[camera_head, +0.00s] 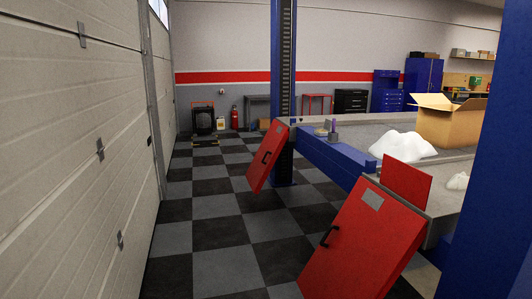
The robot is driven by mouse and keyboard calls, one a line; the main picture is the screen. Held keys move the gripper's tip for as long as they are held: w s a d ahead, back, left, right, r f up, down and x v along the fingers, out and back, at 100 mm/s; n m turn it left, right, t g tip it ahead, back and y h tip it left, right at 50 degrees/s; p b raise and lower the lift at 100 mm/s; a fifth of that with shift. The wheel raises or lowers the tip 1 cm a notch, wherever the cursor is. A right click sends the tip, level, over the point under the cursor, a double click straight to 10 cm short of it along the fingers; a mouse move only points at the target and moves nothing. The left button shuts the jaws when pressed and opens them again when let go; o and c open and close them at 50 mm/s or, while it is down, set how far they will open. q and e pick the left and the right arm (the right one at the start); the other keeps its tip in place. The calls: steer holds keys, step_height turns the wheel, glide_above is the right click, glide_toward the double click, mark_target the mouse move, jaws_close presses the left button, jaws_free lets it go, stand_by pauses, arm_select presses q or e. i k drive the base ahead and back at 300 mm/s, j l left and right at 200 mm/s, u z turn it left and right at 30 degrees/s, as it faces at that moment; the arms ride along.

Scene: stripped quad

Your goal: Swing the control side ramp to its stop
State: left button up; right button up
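Two red ramps hang at the near ends of the lift's grey decks. The nearer ramp (362,246) is at the lower right, tilted, with a black handle on its left edge and a grey plate near its top. The farther ramp (267,156) is left of centre by the blue post, also tilted, with a dark handle. I cannot tell which one is the control side ramp, as no control box shows clearly. A smaller red panel (406,182) stands upright behind the nearer ramp. Neither of my grippers is in view.
An open cardboard box (448,124) and a white lump (402,146) rest on the deck. Blue posts stand at centre (284,60) and at the right edge (490,190). A garage door (70,150) lines the left. Checkered floor (220,232) between is clear.

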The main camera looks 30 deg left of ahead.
mark_target(275, 139)
steer(key=i+j+u, duration=0.6)
steer(key=i+u, duration=0.3)
steer(key=i+j+u, duration=0.1)
steer(key=i+u, duration=0.2)
steer(key=u, duration=0.15)
steer(key=i+u, duration=0.25)
steer(key=i, duration=1.65)
steer(key=i+z, duration=0.1)
steer(key=i, duration=0.95)
steer(key=i+j, duration=0.15)
steer(key=i, duration=0.9)
steer(key=l+z, duration=0.05)
